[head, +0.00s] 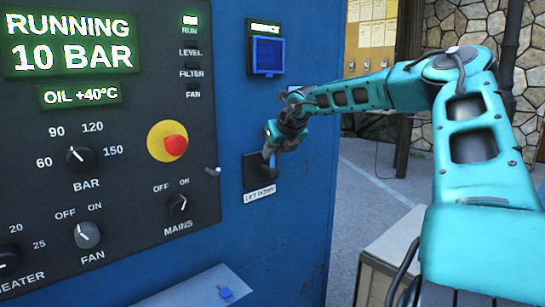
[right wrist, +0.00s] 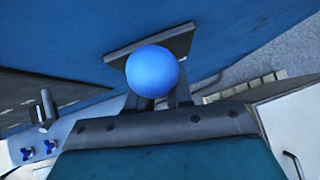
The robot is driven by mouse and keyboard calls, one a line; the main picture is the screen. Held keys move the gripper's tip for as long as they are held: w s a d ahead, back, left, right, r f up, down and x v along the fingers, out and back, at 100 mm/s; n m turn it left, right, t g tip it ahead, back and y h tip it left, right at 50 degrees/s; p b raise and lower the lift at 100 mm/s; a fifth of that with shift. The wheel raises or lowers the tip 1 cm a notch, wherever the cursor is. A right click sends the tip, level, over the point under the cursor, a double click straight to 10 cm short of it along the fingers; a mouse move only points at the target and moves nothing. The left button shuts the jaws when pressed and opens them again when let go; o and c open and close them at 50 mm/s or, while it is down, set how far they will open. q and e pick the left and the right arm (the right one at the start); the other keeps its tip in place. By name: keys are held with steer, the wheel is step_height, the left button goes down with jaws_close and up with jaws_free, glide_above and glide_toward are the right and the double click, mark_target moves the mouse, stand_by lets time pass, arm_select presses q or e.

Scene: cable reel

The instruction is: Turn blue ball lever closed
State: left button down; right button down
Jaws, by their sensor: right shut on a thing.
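The blue ball (right wrist: 155,72) of the lever shows large in the right wrist view, in front of a dark mounting plate (right wrist: 178,42). My right gripper (head: 269,152) is shut on the blue ball lever, with its dark fingers partly hidden behind the ball in the wrist view. In the head view the lever's dark plate (head: 262,178) sits on the blue cabinet side, right of the control panel. The gripper covers most of the lever there, so its exact angle is hard to tell. My left gripper is not in view.
The control panel (head: 115,187) has several knobs and a red button (head: 176,146) on yellow. A blue square cover (head: 267,55) is above the lever, and a small label (head: 260,194) below it. A grey box (head: 385,255) stands at lower right. Open floor lies right of the cabinet.

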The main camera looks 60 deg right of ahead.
steer(key=shift+w+d+r, duration=0.1)
steer(key=shift+w+r, duration=0.1)
steer(key=shift+r, duration=0.5)
steer(key=c, duration=1.2)
jaws_free()
steer(key=shift+f, duration=0.1)
steer(key=shift+o, duration=0.3)
steer(key=shift+w+f, duration=0.1)
steer(key=shift+f, duration=0.1)
steer(key=shift+s+a+r, duration=0.3)
steer(key=shift+s+r, duration=0.1)
steer(key=shift+s, duration=0.1)
steer(key=v, duration=1.1)
steer(key=shift+s+r+b, duration=0.2)
steer(key=shift+b, duration=0.25)
